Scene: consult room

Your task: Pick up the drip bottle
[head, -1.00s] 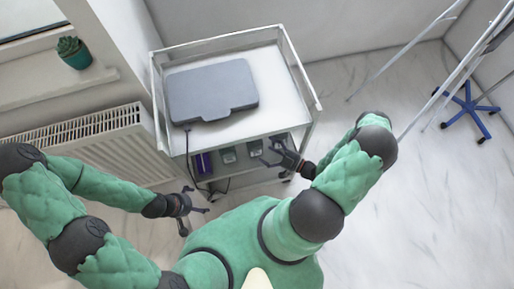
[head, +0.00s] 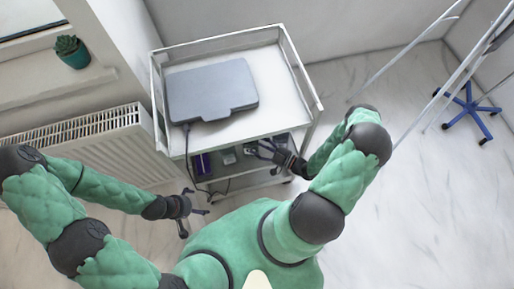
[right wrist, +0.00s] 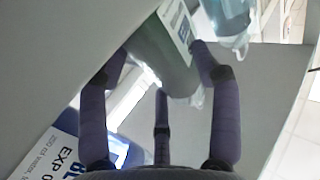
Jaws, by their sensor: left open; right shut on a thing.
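A drip bottle (right wrist: 165,62), grey-green with a white label, lies between the fingers of my right gripper (right wrist: 160,80) in the right wrist view. The fingers are shut on it, one on each side. In the head view my right gripper (head: 264,150) reaches into the cart's shelf below the top, and the bottle in it is mostly hidden. Another grey-green item (head: 228,156) stands to its left on that shelf. My left gripper (head: 187,207) is open and empty, in front of the cart at the left.
The white cart (head: 270,105) carries a closed grey case (head: 211,88) on top, its cable hanging at the front. A purple item (head: 202,163) is on the shelf. A bluish bottle (right wrist: 228,14) and printed label (right wrist: 55,150) are near my right gripper.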

